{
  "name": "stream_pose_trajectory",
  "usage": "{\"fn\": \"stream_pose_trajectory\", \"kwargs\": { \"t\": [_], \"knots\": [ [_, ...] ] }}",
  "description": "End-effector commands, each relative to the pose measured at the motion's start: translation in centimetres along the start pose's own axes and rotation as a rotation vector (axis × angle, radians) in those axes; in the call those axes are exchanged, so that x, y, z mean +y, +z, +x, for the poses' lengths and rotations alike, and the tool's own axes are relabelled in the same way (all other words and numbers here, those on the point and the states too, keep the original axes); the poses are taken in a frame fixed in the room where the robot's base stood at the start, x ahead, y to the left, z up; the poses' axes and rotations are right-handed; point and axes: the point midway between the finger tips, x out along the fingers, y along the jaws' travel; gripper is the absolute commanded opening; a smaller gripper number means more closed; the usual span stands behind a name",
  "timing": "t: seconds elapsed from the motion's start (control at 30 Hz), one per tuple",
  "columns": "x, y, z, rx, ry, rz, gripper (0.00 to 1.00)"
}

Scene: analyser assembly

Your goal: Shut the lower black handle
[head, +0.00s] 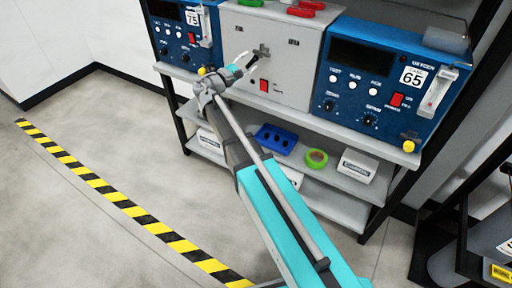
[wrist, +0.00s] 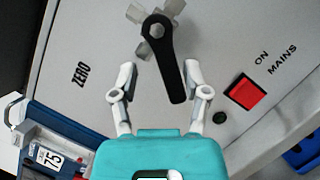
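The black handle (wrist: 168,62) is mounted on a metal fitting on the grey panel (wrist: 225,40), its long lever pointing down and slightly right in the wrist view. The fitting shows small and dark on the grey panel in the head view (head: 262,51); the lever is hard to make out there. My gripper (wrist: 159,76) is open, one finger on each side of the lever's lower part in the wrist view, with gaps on both sides. I cannot tell how far the fingertips are from the panel. My gripper also shows in front of the panel in the head view (head: 243,64).
A red mains switch (wrist: 245,92) sits right of the handle. Blue analyser units flank the panel, one at right (head: 365,85) and one at left (head: 180,30). The lower shelf (head: 335,182) holds a blue tray (head: 276,139) and green tape (head: 316,158). Striped floor tape (head: 130,207) marks open floor.

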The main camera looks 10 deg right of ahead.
Motion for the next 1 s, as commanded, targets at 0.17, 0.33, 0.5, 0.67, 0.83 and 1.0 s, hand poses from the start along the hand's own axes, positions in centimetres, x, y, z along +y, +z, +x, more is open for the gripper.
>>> {"fn": "stream_pose_trajectory", "kwargs": {
  "t": [0.17, 0.33, 0.5, 0.67, 0.83, 1.0],
  "knots": [
    [1.0, 0.1, 0.1, 0.001, -0.051, 0.127, 0.57],
    [1.5, 0.2, 0.1, 0.001, -0.101, 0.248, 0.57],
    [2.0, 0.4, 0.2, 0.001, -0.150, 0.368, 0.57],
    [1.9, 0.3, -1.6, 0.002, -0.165, 0.406, 0.57],
    [2.2, 0.4, -4.0, 0.002, -0.164, 0.404, 0.57],
    [2.6, 0.5, -6.3, 0.002, -0.164, 0.403, 0.57]
  ]
}}
